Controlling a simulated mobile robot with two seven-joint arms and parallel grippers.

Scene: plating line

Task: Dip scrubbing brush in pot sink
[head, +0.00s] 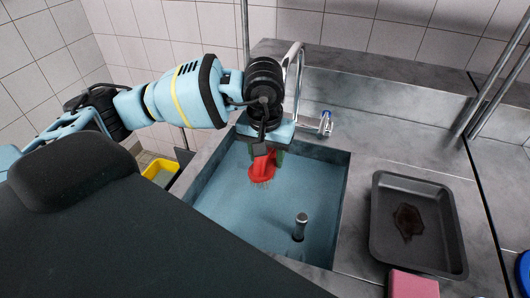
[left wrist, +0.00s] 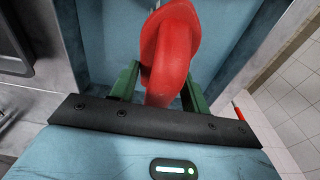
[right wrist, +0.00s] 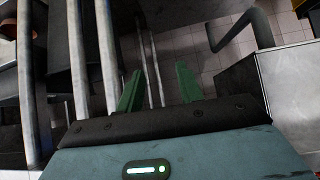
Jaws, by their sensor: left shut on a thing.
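The scrubbing brush (head: 262,170) is red with pale bristles pointing down. My left gripper (head: 266,156) is shut on it and holds it over the pot sink. In the left wrist view the red brush (left wrist: 168,60) rises between the green fingers of my left gripper (left wrist: 155,90). The pot sink (head: 225,205) is a square basin filled with blue water. The bristles are at or just above the water; I cannot tell whether they touch it. My right gripper (right wrist: 158,92) is open and empty in the right wrist view, and it is not in the head view.
A dark roasting tray (head: 385,245) with a brown burnt patch lies on the counter right of the sink. A pink block (head: 412,284) lies below it. A metal standpipe (head: 300,226) stands in the water. The tap (head: 325,122) is behind the sink. A yellow bucket (head: 160,170) is at left.

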